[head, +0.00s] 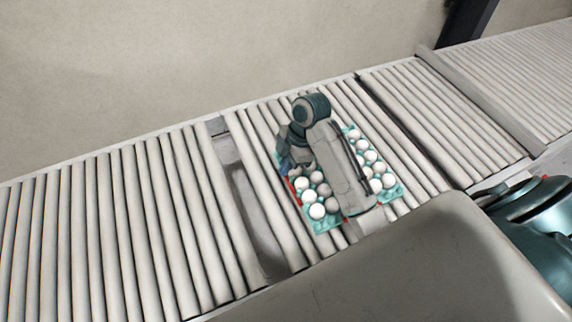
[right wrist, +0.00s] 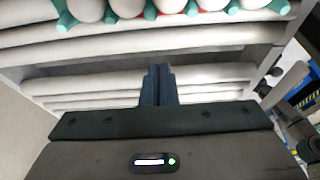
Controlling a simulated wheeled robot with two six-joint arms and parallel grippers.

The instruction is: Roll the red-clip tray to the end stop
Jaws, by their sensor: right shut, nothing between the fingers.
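The teal egg tray (head: 322,226) holds several white eggs and sits on the rollers in the middle of the head view. A red clip (head: 294,190) shows on its left edge, and the tray's edge with red also tops the right wrist view (right wrist: 150,13). My right arm lies over the tray and hides its middle. My right gripper (right wrist: 158,72) is shut and empty, its fingertips just off the tray's left side, over the rollers. In the head view its tips are hard to make out. My left gripper is not in view.
The roller conveyor (head: 150,220) runs from lower left to upper right, with a gap (head: 250,205) left of the tray. Rollers right of the tray are clear up to a raised grey crossbar (head: 480,103); I cannot tell whether it is the end stop.

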